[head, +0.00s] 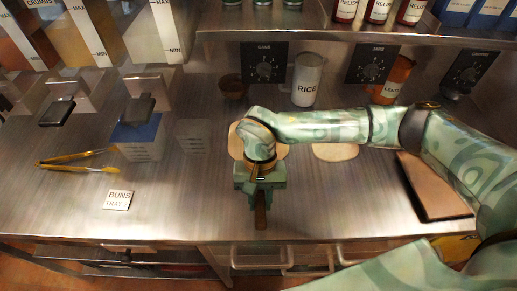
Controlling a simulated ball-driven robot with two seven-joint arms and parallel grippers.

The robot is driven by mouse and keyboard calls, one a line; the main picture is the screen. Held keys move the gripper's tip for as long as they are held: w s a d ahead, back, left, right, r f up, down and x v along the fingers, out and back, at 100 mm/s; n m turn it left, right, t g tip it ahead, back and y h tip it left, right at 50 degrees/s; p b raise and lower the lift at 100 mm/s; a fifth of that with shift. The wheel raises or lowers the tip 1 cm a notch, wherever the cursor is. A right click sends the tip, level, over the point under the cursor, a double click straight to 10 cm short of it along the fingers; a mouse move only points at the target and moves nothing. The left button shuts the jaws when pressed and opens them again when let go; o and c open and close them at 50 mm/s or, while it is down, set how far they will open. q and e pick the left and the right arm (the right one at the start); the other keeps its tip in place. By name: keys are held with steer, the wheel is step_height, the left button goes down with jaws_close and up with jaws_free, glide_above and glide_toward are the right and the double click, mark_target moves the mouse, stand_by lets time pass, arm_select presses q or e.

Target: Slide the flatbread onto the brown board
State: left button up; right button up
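A pale round flatbread (335,152) lies flat on the steel counter, partly covered by my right forearm. A second tan round piece (236,143) lies behind my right gripper and wrist; most of it is hidden, so I cannot tell exactly what it is. The brown board (440,196) lies at the right of the counter, partly covered by my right arm. My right gripper (260,205) is low over the counter, in front of the tan round piece. A narrow brown bar shows at its fingers; I cannot tell whether it is held. My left gripper is out of view.
Yellow tongs (78,168) and a buns label (118,200) lie at the left. A blue-topped container (137,137), a small dark bowl (233,87), a rice jug (306,80) and an orange jug (391,80) stand behind. The front middle counter is clear.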

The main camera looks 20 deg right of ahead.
jaws_close()
step_height(320, 180, up, 12)
steer(key=p, duration=0.7)
steer(key=shift+w, duration=0.1)
steer(key=w+d+r+n+h+b, duration=0.1)
steer(key=d+n+b, duration=0.2)
steer(key=d+b, duration=0.5)
steer(key=d, duration=0.2)
steer(key=shift+w+d+b, duration=0.15)
steer(key=shift+d+b, duration=0.15)
steer(key=shift+d, duration=0.05)
